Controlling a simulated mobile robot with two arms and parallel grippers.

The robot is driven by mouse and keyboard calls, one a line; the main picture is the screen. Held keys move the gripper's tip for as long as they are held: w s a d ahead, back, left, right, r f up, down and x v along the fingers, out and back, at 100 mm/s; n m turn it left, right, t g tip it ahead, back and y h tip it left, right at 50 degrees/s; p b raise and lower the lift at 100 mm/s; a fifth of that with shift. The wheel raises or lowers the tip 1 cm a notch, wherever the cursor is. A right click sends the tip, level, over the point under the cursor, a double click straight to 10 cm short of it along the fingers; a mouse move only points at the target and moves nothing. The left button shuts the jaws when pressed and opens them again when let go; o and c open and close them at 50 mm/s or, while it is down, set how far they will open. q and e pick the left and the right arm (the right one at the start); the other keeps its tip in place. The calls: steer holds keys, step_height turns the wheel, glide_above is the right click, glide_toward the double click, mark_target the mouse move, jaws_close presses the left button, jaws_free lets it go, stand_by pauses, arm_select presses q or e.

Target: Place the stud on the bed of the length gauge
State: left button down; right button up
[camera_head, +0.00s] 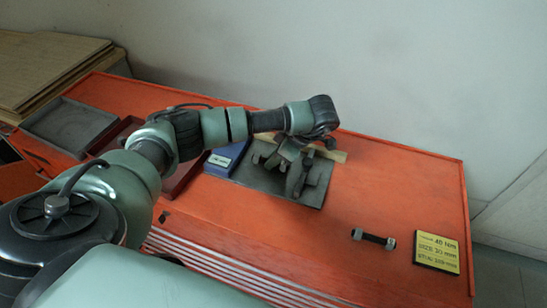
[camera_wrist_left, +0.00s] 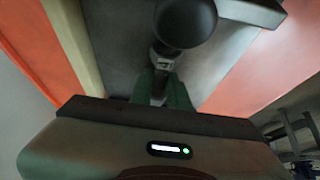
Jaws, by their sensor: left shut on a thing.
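My left gripper (camera_head: 298,160) is over the dark grey plate (camera_head: 317,194) on the orange bench. In the left wrist view its green fingers (camera_wrist_left: 161,90) are shut on a slim dark piece (camera_wrist_left: 162,62); I cannot tell whether it is a stud. A round black knob (camera_wrist_left: 186,22) shows just beyond it. Dark grey parts (camera_head: 300,178) stand at the gripper, partly hidden by it; I cannot tell which is the length gauge or its bed. A short dark rod with silvery ends (camera_head: 373,238) lies on the bench to the right. My right gripper is not in view.
A blue box with a white label (camera_head: 226,158) stands left of the plate. A grey tray (camera_head: 70,125) and dark red trays lie further left. A yellow sign (camera_head: 437,252) is at the right. A pale strip (camera_head: 328,152) lies behind the plate. The bench's right part is mostly clear.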

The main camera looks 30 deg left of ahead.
arm_select(q)
steer(key=c, duration=1.3)
jaws_free()
steer(key=shift+c, duration=0.2)
steer(key=b+v, duration=0.1)
steer(key=v, duration=1.1)
